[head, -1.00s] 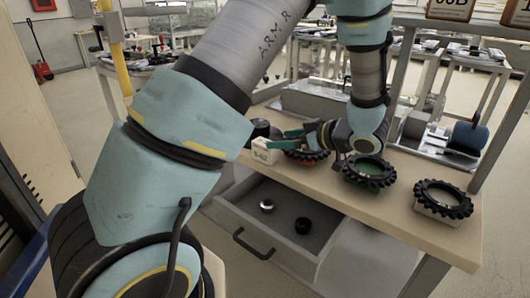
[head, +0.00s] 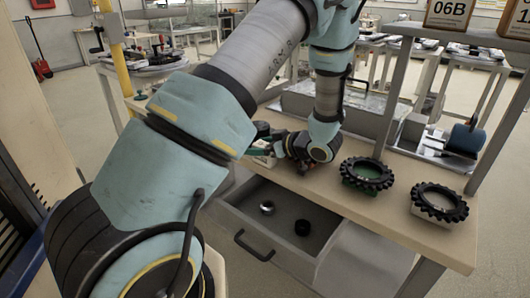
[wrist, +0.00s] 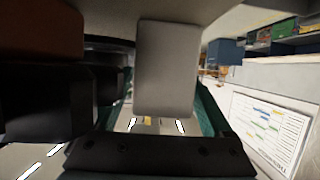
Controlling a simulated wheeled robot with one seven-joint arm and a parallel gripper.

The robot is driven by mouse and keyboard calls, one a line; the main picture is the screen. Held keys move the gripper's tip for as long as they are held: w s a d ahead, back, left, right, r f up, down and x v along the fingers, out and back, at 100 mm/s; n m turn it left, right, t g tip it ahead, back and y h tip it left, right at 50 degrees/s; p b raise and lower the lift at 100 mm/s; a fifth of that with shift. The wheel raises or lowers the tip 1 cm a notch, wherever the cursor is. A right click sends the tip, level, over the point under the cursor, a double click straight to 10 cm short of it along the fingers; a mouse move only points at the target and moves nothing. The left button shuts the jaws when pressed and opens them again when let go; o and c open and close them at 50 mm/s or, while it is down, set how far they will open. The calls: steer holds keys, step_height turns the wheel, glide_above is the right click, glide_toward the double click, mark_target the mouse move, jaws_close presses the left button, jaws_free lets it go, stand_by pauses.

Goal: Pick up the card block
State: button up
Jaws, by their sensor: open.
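The card block (head: 262,159) is a small white block on the bench top, left of the black ring parts. It is partly hidden behind my wrist in the head view. My gripper (head: 272,139) has green fingers and is open at the block, pointing left along the bench. In the wrist view, a pale grey block face (wrist: 167,70) fills the middle, between the green fingers of my gripper (wrist: 160,112). I cannot tell whether the fingers touch it.
Two black toothed rings, one over a green base (head: 367,174) and one on a pale base (head: 439,203), stand to the right. An open drawer (head: 283,222) below holds a silver and a black part. A grey post and shelf stand behind. A printed sheet (wrist: 268,128) shows at right in the wrist view.

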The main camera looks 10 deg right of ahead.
jaws_close()
stand_by(0.7)
